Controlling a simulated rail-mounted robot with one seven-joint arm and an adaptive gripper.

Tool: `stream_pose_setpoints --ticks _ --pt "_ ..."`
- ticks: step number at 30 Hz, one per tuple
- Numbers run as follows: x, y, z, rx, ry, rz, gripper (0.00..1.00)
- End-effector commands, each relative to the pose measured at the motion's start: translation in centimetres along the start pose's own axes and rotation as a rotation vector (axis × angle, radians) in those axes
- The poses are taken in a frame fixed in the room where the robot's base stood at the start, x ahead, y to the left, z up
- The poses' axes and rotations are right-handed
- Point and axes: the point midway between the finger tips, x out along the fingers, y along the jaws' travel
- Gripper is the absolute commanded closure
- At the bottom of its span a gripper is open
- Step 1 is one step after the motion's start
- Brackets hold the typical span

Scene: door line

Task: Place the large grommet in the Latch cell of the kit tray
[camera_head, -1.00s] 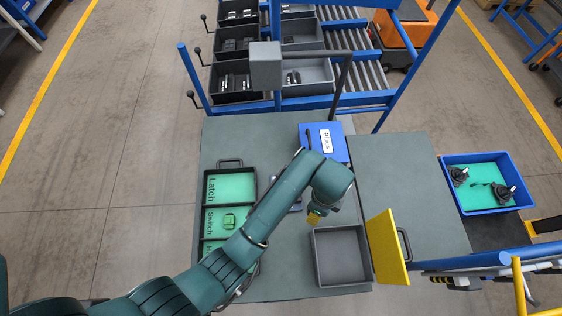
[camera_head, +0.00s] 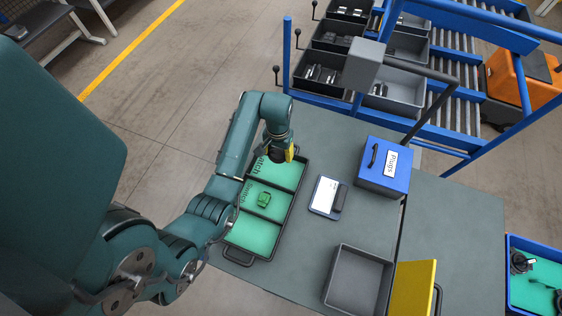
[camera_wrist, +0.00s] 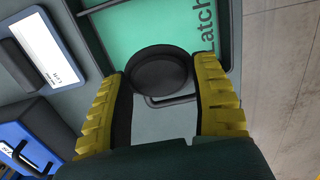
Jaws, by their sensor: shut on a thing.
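The kit tray (camera_head: 284,213) is dark with green-floored cells. Its Latch cell (camera_head: 286,176) is at the far end, and the lettering also shows in the wrist view (camera_wrist: 205,35). A green part (camera_head: 264,199) lies in the middle cell. My gripper (camera_head: 289,154) is over the far end of the Latch cell. In the wrist view its yellow fingers (camera_wrist: 160,70) are shut on the large grommet (camera_wrist: 158,72), a black round ring. The grommet overlaps the Latch floor and the tray's end wall in that view. Its height above the floor is hard to tell.
A blue-edged pad (camera_head: 324,195) with a white label and a dark block lies right of the tray. A blue Plugs box (camera_head: 383,180) stands behind it. A grey bin (camera_head: 341,297) and a yellow panel (camera_head: 411,289) are at the front right. Bare bench lies between.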

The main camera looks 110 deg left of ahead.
Motion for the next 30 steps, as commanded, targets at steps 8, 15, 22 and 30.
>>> stream_pose_setpoints --ticks 8,15,22,30 --pt "5.5 0.0 -0.1 -0.002 -0.003 0.0 0.56" --pt "9.1 0.0 -0.1 0.0 -0.004 0.0 0.56" --pt "9.5 0.0 -0.2 0.0 -0.001 0.0 0.56" --pt "9.8 0.0 -0.1 0.001 -0.002 0.0 0.12"
